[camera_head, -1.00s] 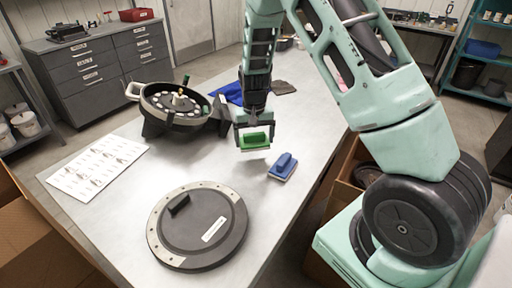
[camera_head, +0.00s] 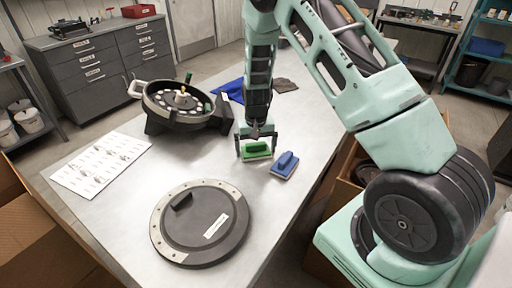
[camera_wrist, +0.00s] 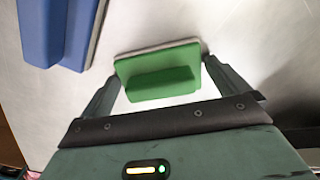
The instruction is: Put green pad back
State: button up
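The green pad (camera_head: 256,151), a block with a raised grip and a pale underside, is between the two fingers of my gripper (camera_head: 257,147) in the head view. In the wrist view the green pad (camera_wrist: 158,72) spans the gap between the fingertips (camera_wrist: 160,72), which meet its two ends. My gripper looks shut on it. The pad is at or just above the grey table (camera_head: 120,205); I cannot tell whether it touches. A blue pad (camera_head: 285,165) with a similar grip lies on the table just right of it.
A round dark lid (camera_head: 205,232) lies at the front of the table. An open round seed meter (camera_head: 178,104) stands behind it at left. A printed sheet (camera_head: 100,163) lies at the left edge. A blue cloth (camera_head: 230,90) is behind my gripper. Bare table lies between lid and pads.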

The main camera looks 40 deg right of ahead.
aim_at(256, 144)
jog(key=shift+r, duration=0.1)
notch_tip(256, 144, up, 12)
jog(key=f+b, duration=0.1)
jog(key=b, duration=0.1)
jog(key=s+a+r+n, duration=0.2)
jog(key=s+a+r, duration=0.15)
jog(key=a, duration=0.45)
jog(key=s+a+r+n+y, duration=0.1)
jog(key=s+a+r+n, duration=0.3)
jog(key=s+a, duration=0.65)
jog(key=s+a+n, duration=0.3)
jog(key=s+a, duration=0.1)
jog(key=s, duration=0.4)
jog(key=s+a+r+n, duration=0.1)
jog(key=s+a+n, duration=0.2)
jog(key=s, duration=0.5)
jog(key=shift+s+a+r+n, duration=0.15)
jog(key=shift+s+a+n, duration=0.2)
jog(key=shift+a+n, duration=0.05)
